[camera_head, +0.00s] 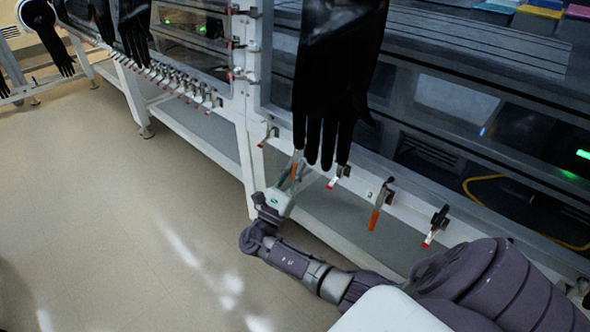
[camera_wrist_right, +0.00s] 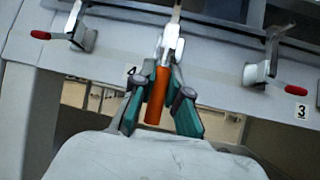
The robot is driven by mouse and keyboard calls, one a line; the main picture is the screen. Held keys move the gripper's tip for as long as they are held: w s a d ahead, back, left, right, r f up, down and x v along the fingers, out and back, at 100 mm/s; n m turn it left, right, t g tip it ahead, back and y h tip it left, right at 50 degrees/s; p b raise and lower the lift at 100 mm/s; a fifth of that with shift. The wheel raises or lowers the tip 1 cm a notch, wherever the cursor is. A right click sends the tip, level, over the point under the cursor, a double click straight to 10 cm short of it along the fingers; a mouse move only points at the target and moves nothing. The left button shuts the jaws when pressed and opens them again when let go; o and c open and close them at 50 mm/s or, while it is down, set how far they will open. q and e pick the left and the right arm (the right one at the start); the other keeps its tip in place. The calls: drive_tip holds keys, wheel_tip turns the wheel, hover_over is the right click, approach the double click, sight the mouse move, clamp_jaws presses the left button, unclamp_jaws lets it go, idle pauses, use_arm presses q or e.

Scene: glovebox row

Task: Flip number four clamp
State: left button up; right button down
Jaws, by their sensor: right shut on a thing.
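The number four clamp (camera_wrist_right: 157,97) has an orange handle that hangs downward below its silver bracket in the right wrist view. The label 4 (camera_wrist_right: 131,70) is on the white rail just left of it. My right gripper (camera_wrist_right: 160,105) has its green fingers on both sides of the orange handle and is shut on it. In the head view my right gripper (camera_head: 289,178) is at the rail below the black glove, and a bit of the orange handle (camera_head: 294,171) shows between its fingers. My left gripper is in neither view.
A red-tipped clamp (camera_wrist_right: 262,72) sits by the label 3 (camera_wrist_right: 301,111); another (camera_wrist_right: 70,34) is on the left. Along the rail, another orange-handled clamp (camera_head: 377,212) hangs down. A long black glove (camera_head: 335,80) hangs just above my gripper. The floor (camera_head: 110,210) is clear.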

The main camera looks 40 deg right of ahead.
drive_tip(key=shift+r, duration=0.1)
drive_tip(key=c, duration=1.2)
unclamp_jaws()
drive_tip(key=shift+o, duration=0.2)
drive_tip(key=v, duration=1.2)
